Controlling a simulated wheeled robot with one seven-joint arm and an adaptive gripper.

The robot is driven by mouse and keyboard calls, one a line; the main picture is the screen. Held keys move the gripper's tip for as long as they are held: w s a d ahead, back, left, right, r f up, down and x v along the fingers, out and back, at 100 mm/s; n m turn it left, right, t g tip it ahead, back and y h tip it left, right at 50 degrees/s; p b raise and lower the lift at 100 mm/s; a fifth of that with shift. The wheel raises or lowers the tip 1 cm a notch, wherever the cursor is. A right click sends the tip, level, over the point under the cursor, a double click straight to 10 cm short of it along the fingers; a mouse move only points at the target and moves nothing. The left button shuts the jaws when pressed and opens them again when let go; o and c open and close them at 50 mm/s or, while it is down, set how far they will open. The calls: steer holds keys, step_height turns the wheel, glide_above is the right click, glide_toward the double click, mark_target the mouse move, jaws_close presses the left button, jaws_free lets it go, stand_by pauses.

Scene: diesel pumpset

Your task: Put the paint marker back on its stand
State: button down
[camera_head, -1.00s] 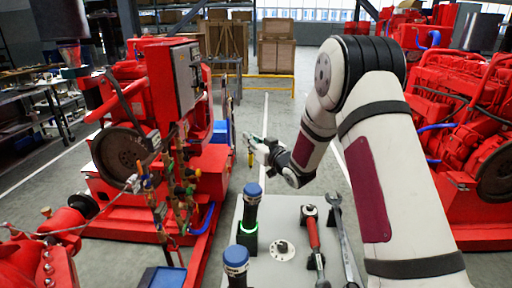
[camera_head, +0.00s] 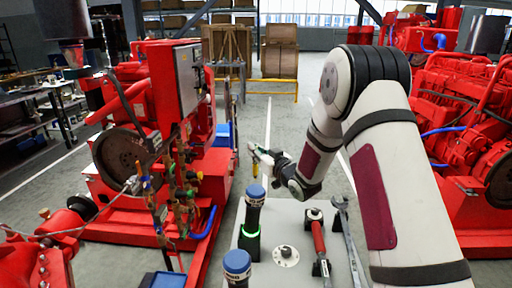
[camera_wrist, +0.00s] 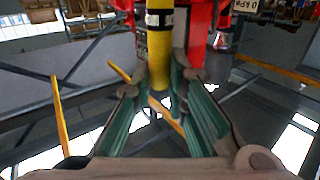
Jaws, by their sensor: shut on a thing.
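The paint marker (camera_wrist: 159,50) is a yellow cylinder with a black and white band. In the wrist view it stands upright between the fingers of my gripper (camera_wrist: 160,85), which are shut on it. In the head view my gripper (camera_head: 258,155) is beyond the far edge of the grey worktop, with the yellow marker (camera_head: 255,169) hanging below the fingers. A white round base with a dark centre (camera_head: 286,254) sits empty on the worktop, nearer to me than the gripper. It may be the marker's stand; I cannot tell for sure.
On the grey worktop (camera_head: 284,217), a dark blue-capped cylinder (camera_head: 255,196) stands in a green-lit holder, and another (camera_head: 237,264) stands nearer. A red-handled tool (camera_head: 318,238) and a wrench (camera_head: 346,235) lie at right. A red pumpset (camera_head: 150,130) stands at left.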

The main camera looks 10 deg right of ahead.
steer(key=shift+f+b, duration=3.2)
steer(key=shift+f, duration=2)
steer(key=shift+f+b, duration=0.95)
steer(key=shift+f, duration=0.05)
steer(key=c, duration=1.5)
jaws_free()
steer(key=shift+s, duration=0.1)
steer(key=v, duration=1.2)
steer(key=shift+r, duration=0.1)
